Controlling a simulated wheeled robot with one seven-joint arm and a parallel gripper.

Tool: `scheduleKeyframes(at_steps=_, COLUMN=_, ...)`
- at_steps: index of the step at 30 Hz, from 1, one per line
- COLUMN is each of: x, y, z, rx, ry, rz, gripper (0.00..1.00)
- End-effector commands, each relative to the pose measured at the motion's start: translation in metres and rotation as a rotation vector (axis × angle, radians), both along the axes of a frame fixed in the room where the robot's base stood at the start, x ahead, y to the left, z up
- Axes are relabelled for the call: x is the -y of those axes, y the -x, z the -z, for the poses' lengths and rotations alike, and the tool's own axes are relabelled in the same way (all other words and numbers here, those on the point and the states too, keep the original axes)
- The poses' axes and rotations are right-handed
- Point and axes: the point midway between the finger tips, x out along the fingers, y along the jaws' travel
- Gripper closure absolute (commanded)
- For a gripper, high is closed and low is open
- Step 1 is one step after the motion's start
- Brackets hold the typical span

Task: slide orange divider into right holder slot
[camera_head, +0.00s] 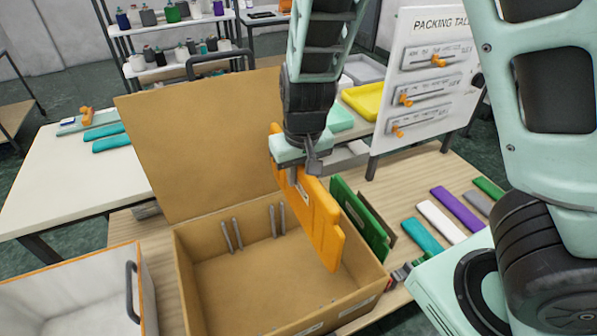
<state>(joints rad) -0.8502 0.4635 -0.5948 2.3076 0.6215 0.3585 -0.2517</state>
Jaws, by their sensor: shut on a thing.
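My gripper (303,163) is shut on the orange divider (322,229) by its upper edge. The divider hangs upright and slightly tilted over the right part of the open brown box (222,289). Its lower edge reaches across the box opening, and I cannot tell how deep it sits. Two pairs of grey holder posts (238,232) show on the box's back wall, left of the divider. The right holder slot is hidden or cannot be told apart behind the divider. A green divider (358,217) stands upright at the box's right side.
The box's lid (196,147) stands raised behind it. A white bin (72,297) is at the lower left. Several coloured strips, one purple (457,208), lie on the table to the right. A white panel board (424,75) stands behind them.

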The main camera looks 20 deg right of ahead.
Motion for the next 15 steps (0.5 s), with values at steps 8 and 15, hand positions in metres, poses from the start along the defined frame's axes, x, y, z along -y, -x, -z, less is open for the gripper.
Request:
scheduleKeyframes(at_steps=8, x=0.0, y=0.0, z=-0.026, rx=0.001, ry=0.0, rz=0.0, gripper=1.0)
scheduleKeyframes(at_steps=15, x=0.0, y=0.0, z=-0.044, rx=0.001, ry=0.0, rz=0.001, gripper=1.0)
